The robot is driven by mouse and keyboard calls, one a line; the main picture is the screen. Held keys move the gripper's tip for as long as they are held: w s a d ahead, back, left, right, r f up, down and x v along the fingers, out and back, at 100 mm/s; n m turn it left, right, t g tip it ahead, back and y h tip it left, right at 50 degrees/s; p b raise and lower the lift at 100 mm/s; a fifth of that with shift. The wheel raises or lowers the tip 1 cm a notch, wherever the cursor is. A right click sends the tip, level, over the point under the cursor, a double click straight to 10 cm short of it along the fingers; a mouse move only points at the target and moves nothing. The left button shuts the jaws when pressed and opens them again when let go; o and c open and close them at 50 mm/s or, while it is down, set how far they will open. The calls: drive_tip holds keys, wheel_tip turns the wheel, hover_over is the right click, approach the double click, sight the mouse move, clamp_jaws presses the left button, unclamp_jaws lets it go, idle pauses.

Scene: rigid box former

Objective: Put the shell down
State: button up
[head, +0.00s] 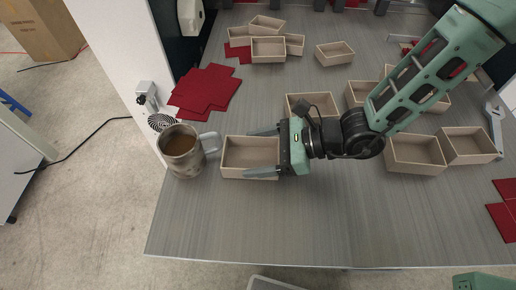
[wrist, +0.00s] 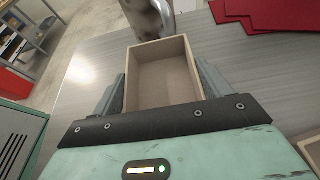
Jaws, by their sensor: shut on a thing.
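The shell is an open, shallow beige box (head: 250,172). My gripper (head: 262,152) has its two fingers along opposite sides of it and is shut on it. The box is upright, with its open side up, at the left part of the table. In the wrist view the box (wrist: 163,75) sits between the grey fingers (wrist: 160,88), its inside empty. I cannot tell whether its bottom touches the table.
A mug of brown liquid (head: 181,150) stands just left of the box, very close to it. Red cross-shaped sheets (head: 206,90) lie behind. Several other beige boxes stand behind and to the right, one (head: 415,153) beyond my wrist. The table front (head: 300,225) is clear.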

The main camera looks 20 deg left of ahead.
drive_tip(key=shift+f, duration=0.2)
drive_tip(key=o, duration=1)
drive_tip(key=shift+r, duration=0.1)
